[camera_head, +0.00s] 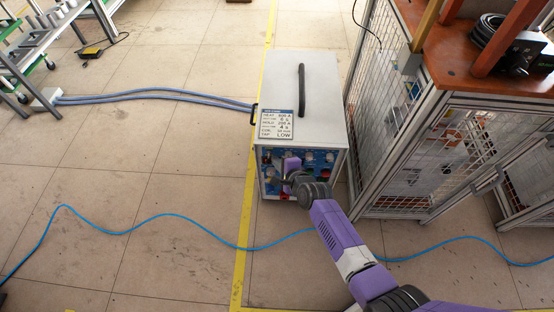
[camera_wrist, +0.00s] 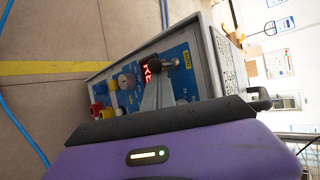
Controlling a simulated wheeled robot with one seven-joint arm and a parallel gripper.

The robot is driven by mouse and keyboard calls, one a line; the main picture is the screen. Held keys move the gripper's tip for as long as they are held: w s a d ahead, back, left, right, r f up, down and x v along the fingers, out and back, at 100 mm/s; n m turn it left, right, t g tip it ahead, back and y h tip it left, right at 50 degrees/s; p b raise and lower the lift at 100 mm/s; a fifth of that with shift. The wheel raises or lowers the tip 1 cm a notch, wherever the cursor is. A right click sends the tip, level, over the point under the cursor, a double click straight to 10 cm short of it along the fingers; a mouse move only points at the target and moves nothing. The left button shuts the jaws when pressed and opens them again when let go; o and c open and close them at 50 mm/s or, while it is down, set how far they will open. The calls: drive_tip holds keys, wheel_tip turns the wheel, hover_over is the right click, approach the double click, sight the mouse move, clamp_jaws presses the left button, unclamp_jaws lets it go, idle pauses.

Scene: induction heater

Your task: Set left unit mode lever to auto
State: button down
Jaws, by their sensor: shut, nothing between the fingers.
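A pale grey heater unit (camera_head: 306,95) stands on the floor in the head view, with a black handle on top and a blue control panel (camera_head: 322,160) on its near face. In the wrist view, the panel (camera_wrist: 122,92) appears tilted. In the head view, my gripper (camera_head: 290,168) covers part of the panel.
A mesh-sided workbench (camera_head: 400,165) stands close to the unit's right. A blue cable (camera_head: 150,222) crosses the floor in front, and grey hoses (camera_head: 160,94) run left from the unit. Yellow floor tape (camera_head: 246,215) passes along the unit's left side. Floor to the left is mostly clear.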

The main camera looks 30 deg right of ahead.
drive_tip(key=shift+r+p, duration=0.3)
drive_tip(key=shift+p, duration=0.15)
drive_tip(key=shift+w+r+m+g+y+p, duration=0.1)
drive_tip(key=shift+r+m+g+y+p, duration=0.3)
drive_tip(key=shift+g+p, duration=0.75)
drive_tip(key=shift+r+m+g+y+p, duration=0.2)
drive_tip(key=shift+g+y+p, duration=0.35)
drive_tip(key=shift+p, duration=1.1)
drive_tip(key=shift+w+r+m+g+y+p, duration=0.1)
drive_tip(key=shift+r+m+g+y+p, duration=0.2)
drive_tip(key=shift+g+p, duration=0.85)
drive_tip(key=shift+y+p, duration=0.25)
drive_tip(key=shift+p, duration=0.2)
drive_tip(key=shift+r, duration=0.1)
drive_tip(key=shift+r+p, duration=0.75)
drive_tip(key=shift+p, duration=0.05)
